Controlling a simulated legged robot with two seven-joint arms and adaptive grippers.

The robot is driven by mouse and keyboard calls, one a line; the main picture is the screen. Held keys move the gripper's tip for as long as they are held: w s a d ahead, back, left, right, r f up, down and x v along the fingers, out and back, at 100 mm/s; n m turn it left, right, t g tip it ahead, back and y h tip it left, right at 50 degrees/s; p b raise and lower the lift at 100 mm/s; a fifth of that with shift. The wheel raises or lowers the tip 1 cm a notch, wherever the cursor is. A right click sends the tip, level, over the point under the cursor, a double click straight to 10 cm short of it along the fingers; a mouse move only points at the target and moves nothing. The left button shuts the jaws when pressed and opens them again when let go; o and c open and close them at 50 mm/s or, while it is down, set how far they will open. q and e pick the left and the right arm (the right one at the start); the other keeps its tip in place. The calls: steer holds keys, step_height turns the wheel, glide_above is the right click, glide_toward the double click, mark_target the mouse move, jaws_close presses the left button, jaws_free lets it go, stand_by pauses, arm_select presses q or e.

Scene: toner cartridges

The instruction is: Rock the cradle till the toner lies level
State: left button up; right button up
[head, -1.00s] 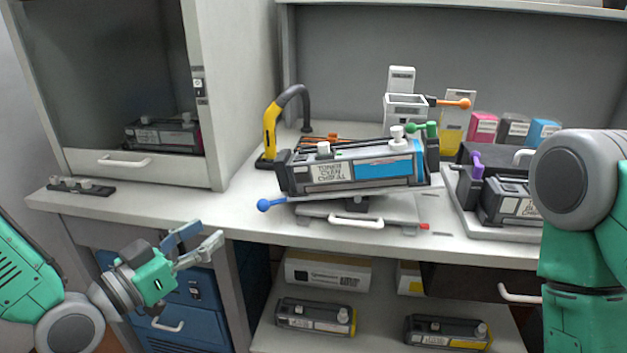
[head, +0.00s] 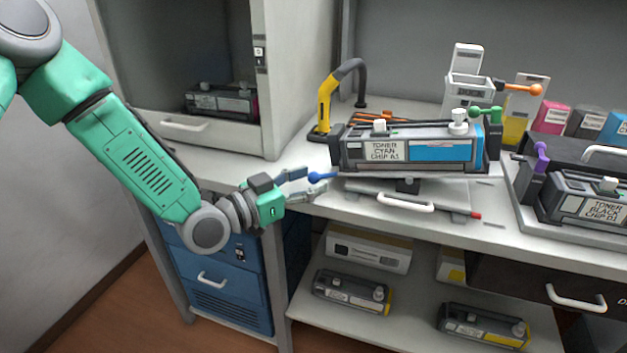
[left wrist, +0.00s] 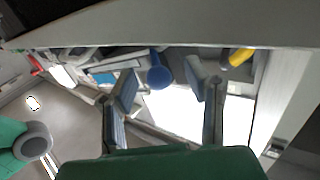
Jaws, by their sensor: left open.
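The cyan toner (head: 410,148), dark grey with a blue panel, lies in the tilting cradle (head: 407,186) on the bench. Against the bench's front edge, its left end sits lower than its right end. A blue ball knob (head: 316,177) sticks out at the cradle's lower left. My left gripper (head: 311,183) is open, with its fingertips right at this knob. In the left wrist view, the blue knob (left wrist: 158,74) shows between the two open fingers; contact cannot be told. My right gripper is not in view.
A yellow-and-black hooked arm (head: 325,108) stands behind the cradle's left end. A white-handled tray with a black toner (head: 585,202) stands to the right. A blue drawer unit (head: 225,275) is below the left gripper. Lower-shelf toners (head: 352,291) sit under the bench.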

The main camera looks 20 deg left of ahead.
arm_select(q)
steer(key=shift+w+d, duration=0.35)
steer(key=shift+w, duration=0.05)
